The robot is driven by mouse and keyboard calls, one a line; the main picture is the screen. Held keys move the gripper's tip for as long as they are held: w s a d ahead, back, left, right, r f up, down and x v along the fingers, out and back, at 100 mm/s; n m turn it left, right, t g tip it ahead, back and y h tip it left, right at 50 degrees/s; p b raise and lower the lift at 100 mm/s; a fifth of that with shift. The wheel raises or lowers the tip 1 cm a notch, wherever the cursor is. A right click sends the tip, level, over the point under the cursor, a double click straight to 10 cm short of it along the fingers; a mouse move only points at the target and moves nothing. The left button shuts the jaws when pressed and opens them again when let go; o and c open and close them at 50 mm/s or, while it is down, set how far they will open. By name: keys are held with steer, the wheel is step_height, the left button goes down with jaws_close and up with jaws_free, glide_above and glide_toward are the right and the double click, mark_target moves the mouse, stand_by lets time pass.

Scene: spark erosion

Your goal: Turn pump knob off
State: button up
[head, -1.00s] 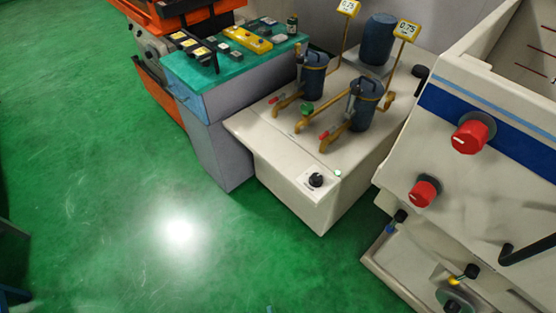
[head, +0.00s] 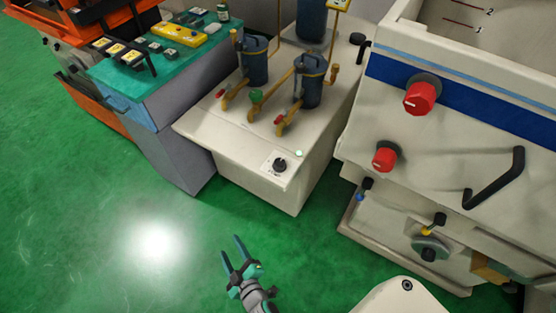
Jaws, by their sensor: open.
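The pump knob (head: 280,164) is a small black knob on a white label plate, on the front corner of the cream pump unit (head: 225,139). A small pale green light (head: 299,153) sits just right of it. My gripper (head: 232,250) has come into view at the bottom, below and left of the knob. Its two teal-tipped fingers are apart, with nothing between them. It is clear of the pump unit, with green floor behind it.
A large cream machine with red knobs (head: 421,96) and a black handle (head: 495,181) stands on the right. A teal-topped cabinet (head: 120,75) with small devices stands left of the pump unit. Dark filter canisters (head: 309,88) stand on the unit. Green floor (head: 75,200) is open at left.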

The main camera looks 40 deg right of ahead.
steer(key=w+d+n+h, duration=0.1)
steer(key=w+d+h, duration=0.15)
steer(key=w, duration=0.85)
steer(key=w+d+n+h, duration=0.1)
steer(key=w+d, duration=0.2)
steer(key=w, duration=0.8)
steer(key=w+d+r+g+h, duration=0.1)
steer(key=w+d+r, duration=0.1)
steer(key=w+r, duration=0.3)
steer(key=w+d+r+m+g+h, duration=0.1)
steer(key=w+d+r+h, duration=0.15)
steer(key=w, duration=0.45)
steer(key=w+d+r, duration=0.3)
steer(key=w, duration=0.3)
steer(key=s+d+r+m+g+h, duration=0.15)
steer(key=d+r+m+g, duration=0.25)
steer(key=d+r+m, duration=0.4)
steer(key=m+g+y, duration=0.8)
steer(key=m+y, duration=0.2)
steer(key=m, duration=1.5)
glide_above(280, 161)
step_height(280, 161, down, 10)
steer(key=shift+a+f, duration=0.1)
steer(key=shift+f, duration=0.15)
